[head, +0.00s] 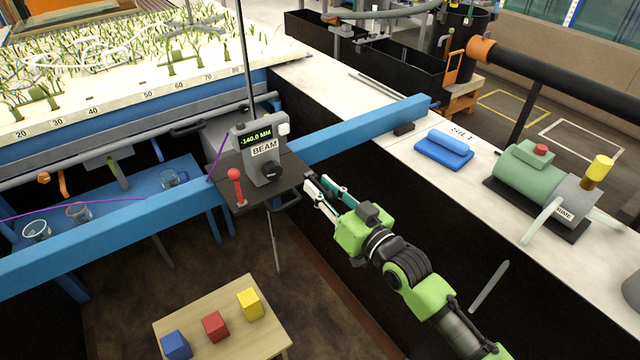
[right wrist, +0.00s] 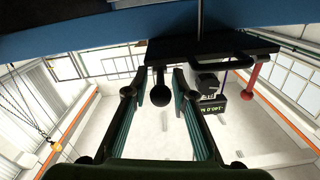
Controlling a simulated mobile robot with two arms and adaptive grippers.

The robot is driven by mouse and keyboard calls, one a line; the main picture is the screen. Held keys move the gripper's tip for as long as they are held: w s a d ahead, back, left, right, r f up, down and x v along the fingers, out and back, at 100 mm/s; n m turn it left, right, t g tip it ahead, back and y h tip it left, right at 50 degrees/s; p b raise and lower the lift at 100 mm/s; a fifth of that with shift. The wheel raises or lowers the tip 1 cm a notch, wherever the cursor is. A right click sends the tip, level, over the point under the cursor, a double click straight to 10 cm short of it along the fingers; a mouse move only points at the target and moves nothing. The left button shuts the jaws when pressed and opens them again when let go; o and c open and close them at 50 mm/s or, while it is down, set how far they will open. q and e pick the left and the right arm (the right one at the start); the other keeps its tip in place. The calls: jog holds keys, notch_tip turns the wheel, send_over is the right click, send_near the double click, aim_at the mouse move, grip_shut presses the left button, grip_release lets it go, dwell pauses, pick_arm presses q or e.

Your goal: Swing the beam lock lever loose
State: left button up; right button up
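A red lever with a ball top (head: 236,185) stands on the dark plate of the beam carriage, left of the grey box marked BEAM (head: 265,150). I take it for the beam lock lever; the red piece (right wrist: 256,76) in the right wrist view looks like it. My right gripper (head: 316,183) is open and empty, just right of the carriage plate (head: 290,181). In the right wrist view a dark ball-ended knob (right wrist: 159,98) appears between the spread fingers (right wrist: 159,85); I cannot tell its distance. My left gripper is not in view.
The blue beam (head: 350,132) spans the flume, and a thin rod (head: 246,60) rises above the carriage. A black loop handle (head: 286,201) sits at the plate's edge. A small table (head: 245,327) with coloured blocks stands below. A green pump (head: 535,170) stands on the right ledge.

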jog(key=shift+w+a, duration=0.2)
jog(key=shift+w, duration=0.1)
jog(key=shift+c, duration=0.3)
grip_shut()
